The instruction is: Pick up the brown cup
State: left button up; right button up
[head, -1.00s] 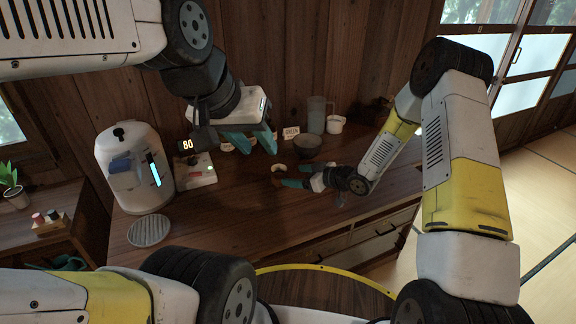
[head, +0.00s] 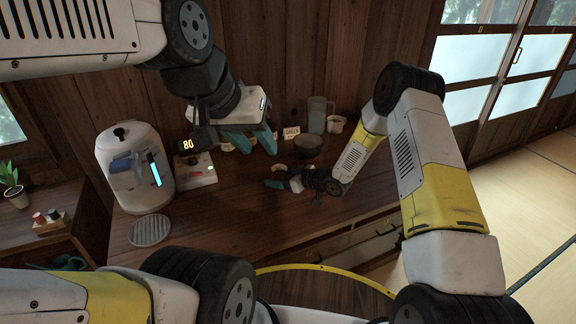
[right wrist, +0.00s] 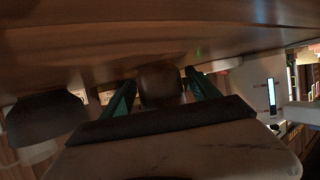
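The brown cup (right wrist: 160,86) shows in the right wrist view between the two teal fingers of my right gripper (right wrist: 160,80). The fingers are spread to either side of it, and I see no clear contact. In the head view a small pale-rimmed cup (head: 278,168) is just behind my right gripper (head: 276,183), which is low over the counter and partly hides it. My left gripper (head: 252,143) is open and empty, raised above the back of the counter.
A white water dispenser (head: 132,165) and a round grate (head: 149,230) are at the left. The counter's front middle (head: 225,215) is clear.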

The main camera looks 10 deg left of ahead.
jog(key=c, duration=1.3)
jog(key=shift+c, duration=0.2)
jog(key=shift+r, duration=0.2)
